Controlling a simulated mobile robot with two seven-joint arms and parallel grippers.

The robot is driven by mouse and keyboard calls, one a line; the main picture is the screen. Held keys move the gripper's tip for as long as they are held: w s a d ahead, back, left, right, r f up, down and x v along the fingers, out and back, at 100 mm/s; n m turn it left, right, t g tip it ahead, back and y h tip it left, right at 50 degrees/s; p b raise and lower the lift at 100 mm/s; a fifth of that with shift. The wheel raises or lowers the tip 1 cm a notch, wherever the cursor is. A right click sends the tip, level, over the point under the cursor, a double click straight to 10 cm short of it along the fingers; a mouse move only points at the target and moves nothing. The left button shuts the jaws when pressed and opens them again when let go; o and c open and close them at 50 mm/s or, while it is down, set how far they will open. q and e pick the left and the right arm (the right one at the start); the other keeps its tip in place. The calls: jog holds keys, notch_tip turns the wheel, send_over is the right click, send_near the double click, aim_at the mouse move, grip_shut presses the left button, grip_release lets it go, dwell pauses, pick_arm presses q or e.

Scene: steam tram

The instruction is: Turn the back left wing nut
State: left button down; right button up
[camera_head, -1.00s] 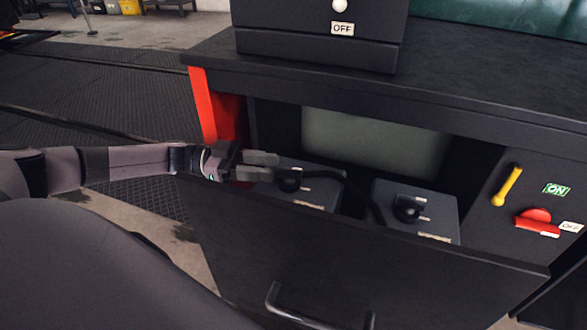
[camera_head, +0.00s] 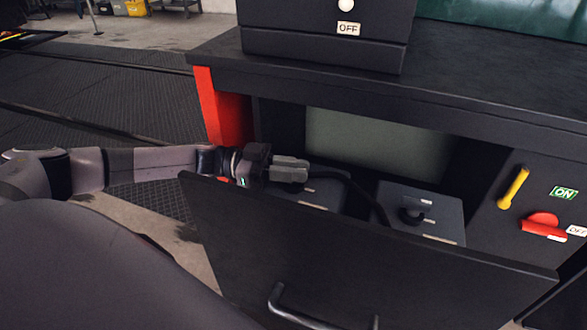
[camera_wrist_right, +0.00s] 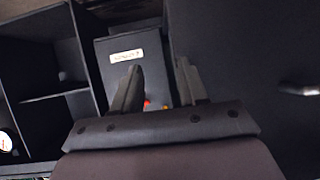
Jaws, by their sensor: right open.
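Behind the lowered black panel (camera_head: 360,255) in the head view are two grey-black boxes. The left box (camera_head: 325,198) is partly covered by my left gripper (camera_head: 305,170), whose fingers reach over its top where a dark knob-like fitting was; that fitting is now hidden. I cannot tell whether the fingers touch or grip it. The right box (camera_head: 440,220) carries a similar dark fitting (camera_head: 410,215), apart from the gripper. I cannot make out a wing shape on either. My right gripper (camera_wrist_right: 160,64) is open and empty in the right wrist view.
A thick black cable (camera_head: 360,190) runs between the boxes. A yellow lever (camera_head: 514,188) and a red switch (camera_head: 542,224) sit on the right panel. The cabinet top (camera_head: 480,75) overhangs the opening. A labelled dark box (camera_wrist_right: 128,50) shows beyond my right gripper.

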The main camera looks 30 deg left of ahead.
pick_arm(q)
jog(key=shift+m+g+h+b, duration=0.45)
jog(key=shift+m+g, duration=0.35)
jog(key=shift+g, duration=0.4)
jog(key=c, duration=1.1)
grip_release()
jog(key=shift+c, duration=0.2)
jog(key=shift+v, duration=3.65)
